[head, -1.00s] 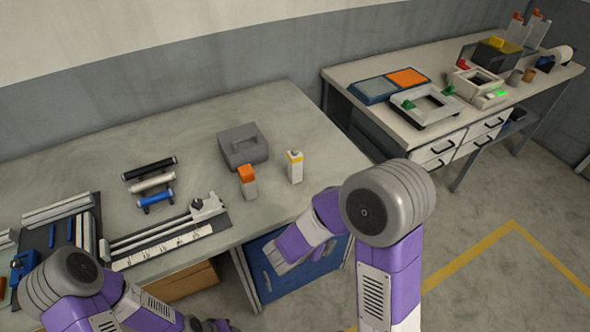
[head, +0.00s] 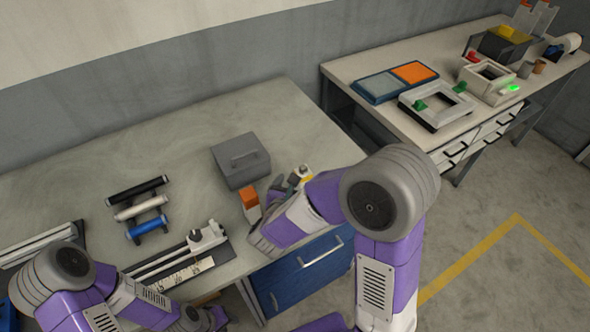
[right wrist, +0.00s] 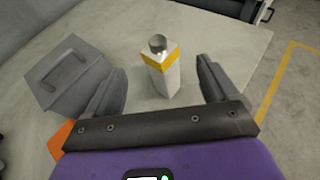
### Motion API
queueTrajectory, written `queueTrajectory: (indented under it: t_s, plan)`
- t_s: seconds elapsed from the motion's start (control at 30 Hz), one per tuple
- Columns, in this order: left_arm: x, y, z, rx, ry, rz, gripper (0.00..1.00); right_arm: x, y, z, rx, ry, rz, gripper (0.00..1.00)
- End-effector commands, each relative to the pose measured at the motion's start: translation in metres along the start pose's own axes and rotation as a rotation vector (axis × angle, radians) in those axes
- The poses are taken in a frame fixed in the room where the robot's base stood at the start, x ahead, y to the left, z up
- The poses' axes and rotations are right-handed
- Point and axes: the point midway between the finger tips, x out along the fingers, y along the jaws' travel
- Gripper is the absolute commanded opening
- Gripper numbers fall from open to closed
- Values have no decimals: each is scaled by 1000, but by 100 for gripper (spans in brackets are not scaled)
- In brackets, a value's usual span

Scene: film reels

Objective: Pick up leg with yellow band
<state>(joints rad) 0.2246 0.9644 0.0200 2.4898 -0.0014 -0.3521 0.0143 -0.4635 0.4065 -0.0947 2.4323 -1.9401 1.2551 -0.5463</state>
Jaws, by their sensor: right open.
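The leg with the yellow band is a white upright block with a yellow stripe and a round grey metal top. It stands on the grey table in the right wrist view (right wrist: 162,70), between the two fingers of my open right gripper (right wrist: 158,88), with gaps on both sides. In the head view my right gripper (head: 286,184) partly hides the leg (head: 306,174). My left gripper (head: 205,318) is low at the picture's bottom, off the table's front edge and far from the leg; its fingers are unclear.
A leg with an orange top (head: 249,203) stands close left of my right gripper. A grey box with a handle (head: 240,160) is just behind. Several rollers (head: 140,210) and a white ruler-like fixture (head: 190,255) lie further left. The table's right corner is clear.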

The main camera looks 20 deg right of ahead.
Motion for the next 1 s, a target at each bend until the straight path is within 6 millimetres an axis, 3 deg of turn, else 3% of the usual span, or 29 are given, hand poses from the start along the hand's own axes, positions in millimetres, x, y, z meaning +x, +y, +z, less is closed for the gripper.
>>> queueTrajectory:
  t_s: [0.6,0.87,1.0]
  plan:
    - [7,-3,0,0,-1,0,37,72,1,10,1,1,-3,87]
    - [7,-3,0,0,-1,0,37,75,2,11,0,0,-1,87]
    - [7,-3,0,0,-1,0,37,75,2,11,0,0,-1,69]
